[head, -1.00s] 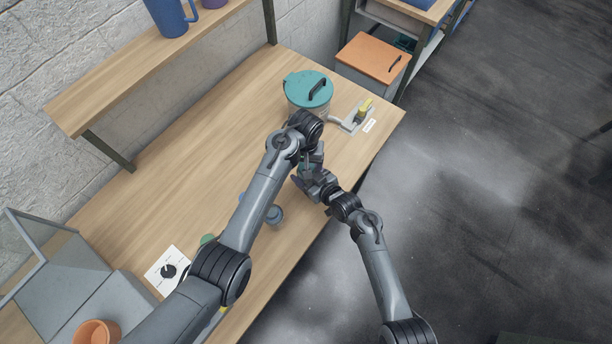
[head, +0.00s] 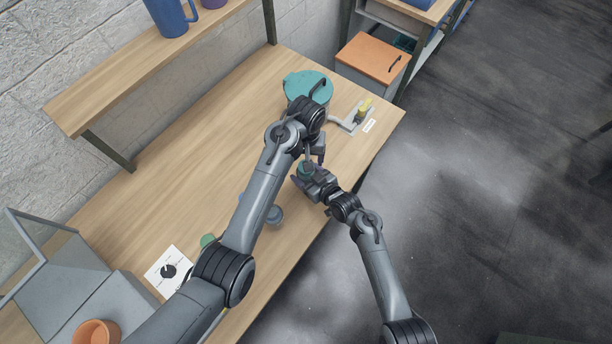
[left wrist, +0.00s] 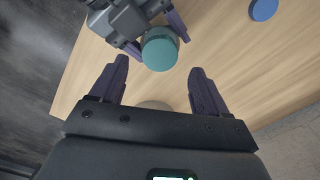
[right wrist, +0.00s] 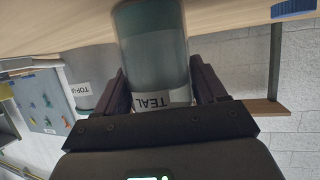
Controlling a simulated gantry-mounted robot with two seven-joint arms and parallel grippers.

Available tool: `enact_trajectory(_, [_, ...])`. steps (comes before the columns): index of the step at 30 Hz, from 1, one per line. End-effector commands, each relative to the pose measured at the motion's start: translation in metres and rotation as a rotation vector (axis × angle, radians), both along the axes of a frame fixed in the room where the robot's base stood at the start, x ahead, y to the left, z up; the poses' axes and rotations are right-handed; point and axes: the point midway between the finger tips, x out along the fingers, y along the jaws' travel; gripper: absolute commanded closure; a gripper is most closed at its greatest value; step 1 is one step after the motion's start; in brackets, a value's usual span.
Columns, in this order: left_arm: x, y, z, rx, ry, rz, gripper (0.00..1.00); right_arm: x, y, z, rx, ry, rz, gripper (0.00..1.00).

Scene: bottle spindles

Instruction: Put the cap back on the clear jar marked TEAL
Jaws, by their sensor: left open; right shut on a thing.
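My right gripper (head: 310,180) is shut on the clear jar (right wrist: 160,65), whose white label reads TEAL (right wrist: 152,101) in the right wrist view. A round teal top, seemingly the teal cap (left wrist: 160,50), shows on the jar between the right gripper's fingers in the left wrist view. It also shows as a small teal patch in the head view (head: 304,169). My left gripper (left wrist: 158,85) is open and empty, just above and beside the teal top. Whether the cap is seated or threaded cannot be told.
A large pot with a teal lid (head: 308,87) and a bracket with a yellow part (head: 363,106) stand at the far end. A blue-grey jar (head: 274,214), a green round top (head: 207,240) and a dial card (head: 168,270) are nearer.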

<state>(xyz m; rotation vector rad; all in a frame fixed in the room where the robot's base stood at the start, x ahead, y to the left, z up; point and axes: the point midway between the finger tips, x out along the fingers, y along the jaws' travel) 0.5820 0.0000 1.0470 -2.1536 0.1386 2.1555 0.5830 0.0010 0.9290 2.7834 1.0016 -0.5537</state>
Motion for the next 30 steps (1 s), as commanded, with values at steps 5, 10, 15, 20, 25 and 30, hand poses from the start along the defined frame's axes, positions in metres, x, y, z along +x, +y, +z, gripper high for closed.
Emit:
enact_trajectory(5, [0.001,0.0,0.022,0.0,-0.005,0.167,0.24,-0.001,0.0,-0.001,-0.001,0.002,0.0,1.0])
enact_trajectory(10, [0.0,0.0,0.034,-0.001,-0.002,0.271,0.24,-0.001,0.0,-0.001,-0.001,0.002,0.0,1.0])
enact_trajectory(15, [0.0,0.0,0.034,-0.001,-0.001,0.273,0.24,0.0,0.0,-0.001,-0.001,0.002,0.0,1.0])
enact_trajectory(20, [0.0,0.0,0.032,0.0,0.0,0.272,0.24,0.0,0.0,-0.001,-0.001,0.002,0.0,1.0])
enact_trajectory(25, [0.0,0.0,0.02,0.001,0.001,0.271,0.24,0.0,0.0,-0.001,-0.001,0.002,0.0,1.0])
enact_trajectory(30, [-0.001,0.0,-0.003,0.003,0.003,0.272,0.24,0.0,0.0,-0.001,-0.001,0.002,0.0,1.0])
